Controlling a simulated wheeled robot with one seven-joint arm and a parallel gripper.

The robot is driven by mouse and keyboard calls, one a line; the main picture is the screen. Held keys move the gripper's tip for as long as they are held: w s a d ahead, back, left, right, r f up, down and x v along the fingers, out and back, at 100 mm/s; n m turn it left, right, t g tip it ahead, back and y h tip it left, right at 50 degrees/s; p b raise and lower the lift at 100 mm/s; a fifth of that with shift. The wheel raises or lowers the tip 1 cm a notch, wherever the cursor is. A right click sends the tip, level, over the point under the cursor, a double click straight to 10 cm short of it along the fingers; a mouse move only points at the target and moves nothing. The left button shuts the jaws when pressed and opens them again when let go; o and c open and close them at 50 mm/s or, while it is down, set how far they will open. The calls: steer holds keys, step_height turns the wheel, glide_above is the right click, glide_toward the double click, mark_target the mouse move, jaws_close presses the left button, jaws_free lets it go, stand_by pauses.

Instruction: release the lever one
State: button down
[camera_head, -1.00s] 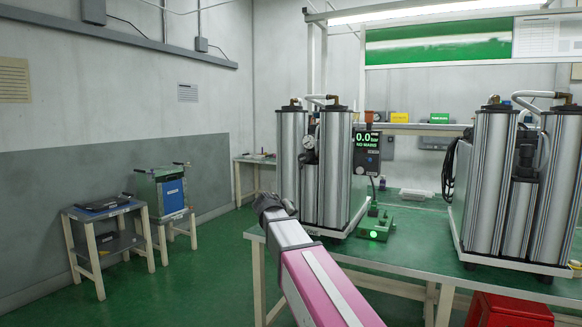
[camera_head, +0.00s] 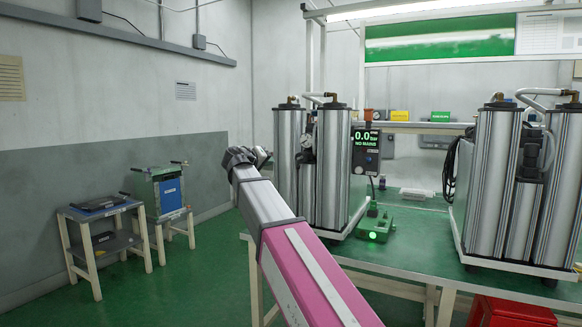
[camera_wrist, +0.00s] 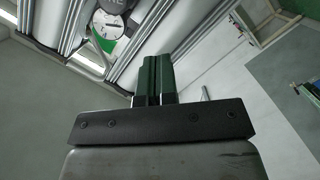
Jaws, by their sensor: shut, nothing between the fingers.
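The left column unit (camera_head: 331,165) stands on the green table with shiny metal cylinders and hoses. It also shows upside down at the top of the wrist view (camera_wrist: 145,35), with a round gauge (camera_wrist: 112,26). My gripper (camera_wrist: 155,62) is shut and empty, its fingers pointing at the unit's lower part. In the head view it (camera_head: 262,156) is at the unit's left side, partly hidden by my arm. A thin metal rod (camera_wrist: 205,93) shows just right of the fingers in the wrist view. I cannot tell whether it is the lever or whether anything touches it.
A black display (camera_head: 366,149) reads 0.0 bar, NO MAINS. A green block with a lit button (camera_head: 376,236) sits in front of it. A second column unit (camera_head: 515,185) stands at right. A small bench (camera_head: 103,240) and a blue box (camera_head: 168,194) stand left; floor between is clear.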

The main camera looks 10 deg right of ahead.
mark_target(300, 165)
steer(key=shift+d, duration=0.1)
steer(key=x, duration=0.8)
steer(key=s+d+f+x, duration=0.1)
steer(key=x, duration=0.2)
steer(key=shift+w+d+f, duration=0.2)
steer(key=shift+d, duration=0.05)
steer(key=shift+w+d+f, duration=0.1)
steer(key=shift+d+f, duration=0.25)
steer(key=shift+d, duration=0.15)
